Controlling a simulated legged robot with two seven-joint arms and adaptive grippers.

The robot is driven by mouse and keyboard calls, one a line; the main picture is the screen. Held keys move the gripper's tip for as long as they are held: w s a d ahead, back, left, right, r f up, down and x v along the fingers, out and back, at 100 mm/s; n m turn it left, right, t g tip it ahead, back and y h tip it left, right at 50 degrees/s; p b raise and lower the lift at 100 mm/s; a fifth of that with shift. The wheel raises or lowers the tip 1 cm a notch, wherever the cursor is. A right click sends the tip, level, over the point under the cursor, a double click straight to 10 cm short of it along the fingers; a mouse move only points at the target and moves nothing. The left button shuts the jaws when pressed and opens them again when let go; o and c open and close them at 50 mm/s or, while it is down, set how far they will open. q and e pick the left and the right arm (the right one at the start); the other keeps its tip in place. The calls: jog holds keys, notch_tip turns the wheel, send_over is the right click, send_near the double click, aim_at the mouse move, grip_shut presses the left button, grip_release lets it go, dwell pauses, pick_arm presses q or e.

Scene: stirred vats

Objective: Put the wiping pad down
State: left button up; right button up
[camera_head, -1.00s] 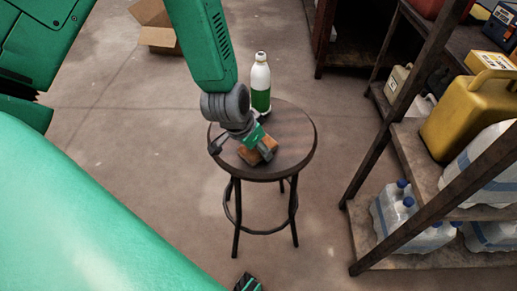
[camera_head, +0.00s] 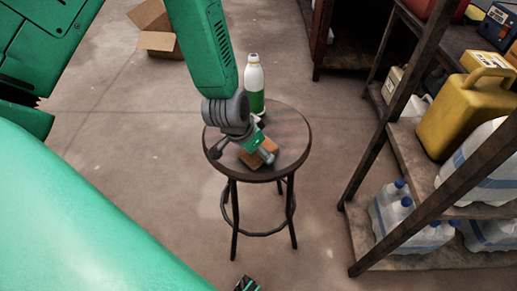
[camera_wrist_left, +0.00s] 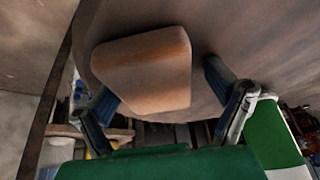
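The wiping pad (camera_head: 259,153) is a small orange-brown block on the round dark stool (camera_head: 291,140), near its front edge. In the left wrist view the pad (camera_wrist_left: 145,70) sits between the two fingers of my left gripper (camera_wrist_left: 160,95). The fingers are spread wide, with a clear gap between the pad and the right finger; the left finger is close to the pad's edge. In the head view my left gripper (camera_head: 240,153) reaches down over the stool from above and partly hides the pad.
A white bottle with a green label (camera_head: 254,85) stands on the stool behind the gripper; its green side shows in the wrist view (camera_wrist_left: 272,135). A shelf rack (camera_head: 405,150) with yellow and clear jugs stands at right. An open cardboard box (camera_head: 155,30) lies behind. Floor at left is clear.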

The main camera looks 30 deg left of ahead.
pick_arm(q)
jog(key=shift+s+d+f, duration=0.15)
jog(key=shift+s+d, duration=0.05)
jog(key=shift+s, duration=0.15)
jog(key=shift+a, duration=0.1)
jog(key=shift+r, duration=0.3)
jog(key=w+d+p+v, duration=0.1)
jog(key=p+v, duration=0.3)
jog(key=v, duration=0.8)
jog(key=s+a+f+n+g+y, duration=0.1)
jog(key=s+f+n+g, duration=0.1)
jog(key=s+f, duration=1.5)
jog(key=shift+s+f+g, duration=0.3)
jog(key=shift+s+g, duration=0.5)
jog(key=shift+g, duration=0.1)
jog(key=shift+a, duration=0.1)
